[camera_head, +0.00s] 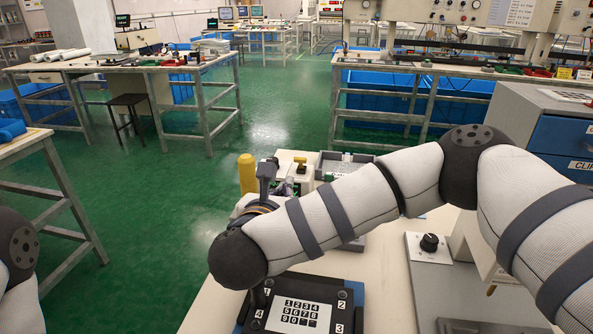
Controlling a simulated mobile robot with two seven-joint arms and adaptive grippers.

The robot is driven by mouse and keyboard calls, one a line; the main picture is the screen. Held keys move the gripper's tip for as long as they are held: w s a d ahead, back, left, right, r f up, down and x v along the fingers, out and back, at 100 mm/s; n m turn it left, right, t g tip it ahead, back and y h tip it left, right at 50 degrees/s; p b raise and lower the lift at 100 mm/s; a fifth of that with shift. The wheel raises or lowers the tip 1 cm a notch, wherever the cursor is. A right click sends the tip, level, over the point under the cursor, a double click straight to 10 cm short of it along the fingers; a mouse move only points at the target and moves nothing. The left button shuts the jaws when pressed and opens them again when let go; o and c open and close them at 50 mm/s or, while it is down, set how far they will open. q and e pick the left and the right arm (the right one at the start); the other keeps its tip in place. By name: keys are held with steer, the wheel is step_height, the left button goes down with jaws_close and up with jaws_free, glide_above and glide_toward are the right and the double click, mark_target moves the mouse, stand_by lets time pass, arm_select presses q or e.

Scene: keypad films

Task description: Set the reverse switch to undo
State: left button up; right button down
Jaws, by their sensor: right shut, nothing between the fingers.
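I cannot make out a switch marked reverse or undo. A dark keypad (348,318) with a white number panel lies on the cream bench in the lower middle. My right arm reaches across from the right, and its dark wrist hides part of the bench. My left gripper is out of view; only part of my left arm shows at the lower left.
A black knob (429,242) on a white plate is right of the keypad. A blue-drawered cabinet (562,137) stands at right. Green floor is open at left.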

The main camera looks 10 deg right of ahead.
steer(key=b, duration=0.1)
glide_toward(299, 168)
steer(key=x, duration=0.4)
steer(key=shift+f, duration=0.15)
steer(key=shift+w+d, duration=0.1)
steer(key=shift+w, duration=0.1)
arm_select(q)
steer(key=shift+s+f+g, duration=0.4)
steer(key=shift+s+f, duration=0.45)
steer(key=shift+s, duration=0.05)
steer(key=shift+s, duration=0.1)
arm_select(e)
steer(key=shift+w, duration=0.1)
